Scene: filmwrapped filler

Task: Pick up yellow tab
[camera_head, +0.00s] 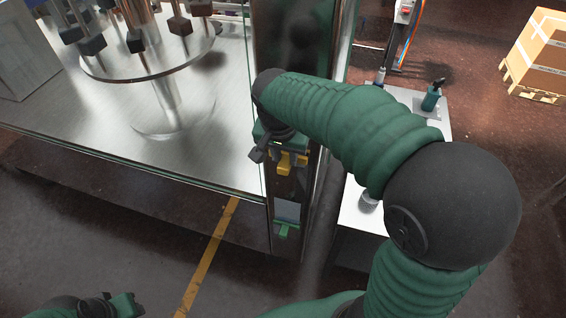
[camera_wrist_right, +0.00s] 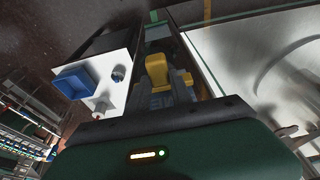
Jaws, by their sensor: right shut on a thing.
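The yellow tab (camera_head: 285,164) is on the dark metal post, just below my right gripper in the head view. It also shows in the right wrist view (camera_wrist_right: 157,72), upper middle, with dark gripper parts beside it. My right gripper (camera_head: 277,152) is at the post with its jaws shut on the yellow tab. The fingertips are small and partly hidden by the wrist. My left gripper (camera_head: 112,305) is at the bottom left edge of the head view, partly cut off, away from the tab. Its jaws cannot be made out.
A glass-edged metal platform (camera_head: 215,165) with a round stand is left of the post. A green tab (camera_head: 284,230) is lower on the post. A blue bin (camera_wrist_right: 72,82) shows in the wrist view.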

